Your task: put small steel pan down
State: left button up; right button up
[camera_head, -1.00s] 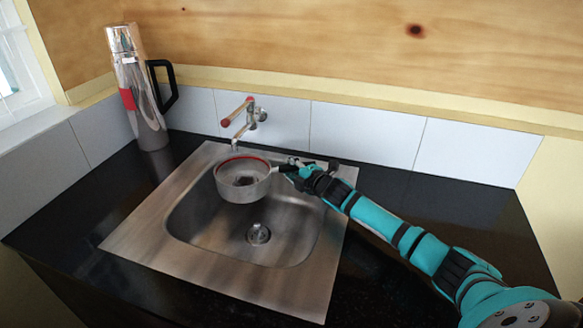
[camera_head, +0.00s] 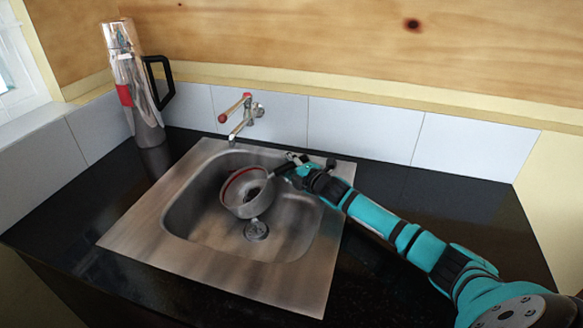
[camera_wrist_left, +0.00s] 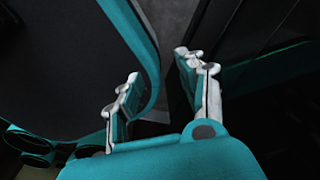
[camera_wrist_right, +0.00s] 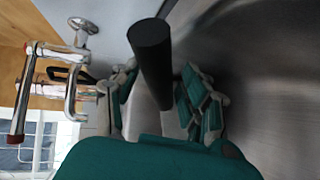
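My left gripper (camera_wrist_left: 155,75) is open and empty in the left wrist view and outside the head view.
A wall tap (camera_head: 240,118) stands behind the basin and also shows in the right wrist view (camera_wrist_right: 70,85). A tall steel flask (camera_head: 135,90) with a black handle stands at the back left. The black counter (camera_head: 430,205) is clear on the right.

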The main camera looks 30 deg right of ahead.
jog(key=shift+r, duration=0.45)
jog(key=v, duration=1.2)
